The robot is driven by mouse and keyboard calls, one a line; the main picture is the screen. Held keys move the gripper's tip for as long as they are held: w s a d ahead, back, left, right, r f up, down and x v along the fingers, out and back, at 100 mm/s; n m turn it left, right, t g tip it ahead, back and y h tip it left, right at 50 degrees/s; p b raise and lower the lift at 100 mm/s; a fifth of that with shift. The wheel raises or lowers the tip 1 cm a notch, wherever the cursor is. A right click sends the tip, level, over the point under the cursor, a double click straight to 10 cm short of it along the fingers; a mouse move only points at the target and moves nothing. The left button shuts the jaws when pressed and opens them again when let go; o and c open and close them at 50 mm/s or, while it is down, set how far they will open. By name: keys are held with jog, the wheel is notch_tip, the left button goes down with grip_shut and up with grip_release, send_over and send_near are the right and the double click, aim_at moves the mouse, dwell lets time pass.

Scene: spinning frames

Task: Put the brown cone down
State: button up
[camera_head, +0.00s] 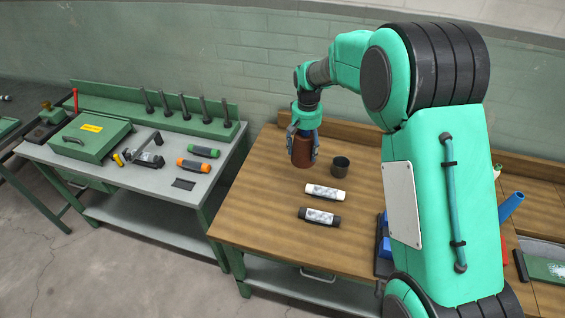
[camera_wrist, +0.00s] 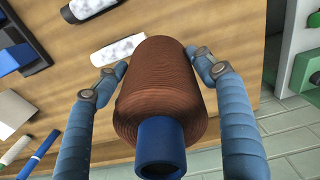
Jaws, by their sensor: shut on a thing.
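The brown cone (camera_head: 302,152) is a spool of brown thread at the left part of the wooden table (camera_head: 262,210). My gripper (camera_head: 302,148) comes down on it from above, with a finger on each side. In the wrist view the brown cone (camera_wrist: 165,85) sits between the two blue fingers (camera_wrist: 160,68), and its blue core end (camera_wrist: 160,148) points toward the camera. The gripper is shut on the cone. The cone looks upright in the head view. I cannot tell whether its base touches the table.
A dark cup (camera_head: 340,167) stands just right of the cone. A white tube (camera_head: 325,193) and a black tube (camera_head: 319,217) lie in front on the table. A grey bench (camera_head: 150,180) with a green case (camera_head: 90,138) stands left, across a gap.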

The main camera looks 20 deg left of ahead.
jog(key=s+a, duration=0.3)
jog(key=a, duration=0.1)
notch_tip(320, 180, down, 10)
jog(key=shift+w+r, duration=0.15)
jog(key=shift+w, duration=0.15)
jog(key=w+a, duration=0.3)
jog(key=w, duration=0.4)
jog(key=w+a+f, duration=0.1)
jog(key=w+a, duration=0.3)
jog(key=w, duration=0.3)
jog(key=shift+a+f, duration=0.2)
jog(key=shift+a, duration=0.1)
dwell(0.4)
jog(key=shift+f+b, duration=0.3)
jog(key=shift+f, duration=1.45)
